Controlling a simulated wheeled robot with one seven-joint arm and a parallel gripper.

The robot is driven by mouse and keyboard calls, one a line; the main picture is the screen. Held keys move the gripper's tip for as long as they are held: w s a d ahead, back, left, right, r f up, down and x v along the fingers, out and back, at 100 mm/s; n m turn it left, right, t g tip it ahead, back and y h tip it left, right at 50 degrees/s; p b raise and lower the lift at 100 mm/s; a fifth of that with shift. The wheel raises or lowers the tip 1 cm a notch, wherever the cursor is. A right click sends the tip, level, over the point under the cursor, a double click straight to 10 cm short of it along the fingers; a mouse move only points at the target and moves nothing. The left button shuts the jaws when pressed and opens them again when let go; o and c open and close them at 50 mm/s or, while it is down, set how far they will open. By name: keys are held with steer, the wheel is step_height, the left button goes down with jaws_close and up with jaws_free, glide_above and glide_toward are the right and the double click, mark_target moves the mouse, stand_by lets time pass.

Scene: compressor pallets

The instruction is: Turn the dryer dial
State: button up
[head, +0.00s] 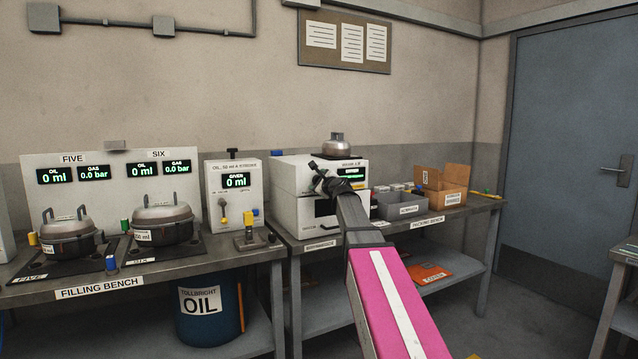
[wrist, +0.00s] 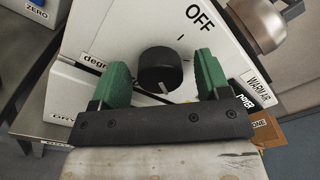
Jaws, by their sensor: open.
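The dryer dial (wrist: 160,68) is a round black knob on the white sloping front of the dryer (wrist: 100,40). A white pointer mark shows on its lower edge. "OFF" is printed above and right of it, and "WARM AIR" is on a label farther right. My gripper (wrist: 162,64) is open, with one green pad on each side of the dial; small gaps show and I see no clear contact.
A metal pot (head: 336,148) sits on top of the dryer. Right of it are a grey bin (head: 398,207) and an open cardboard box (head: 440,184). A white oil unit (head: 232,200) stands to the left. Lidded pots (head: 163,222) are on the filling bench.

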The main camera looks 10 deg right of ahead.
steer(key=shift+w, duration=0.2)
steer(key=c, duration=0.9)
steer(key=shift+c, duration=0.2)
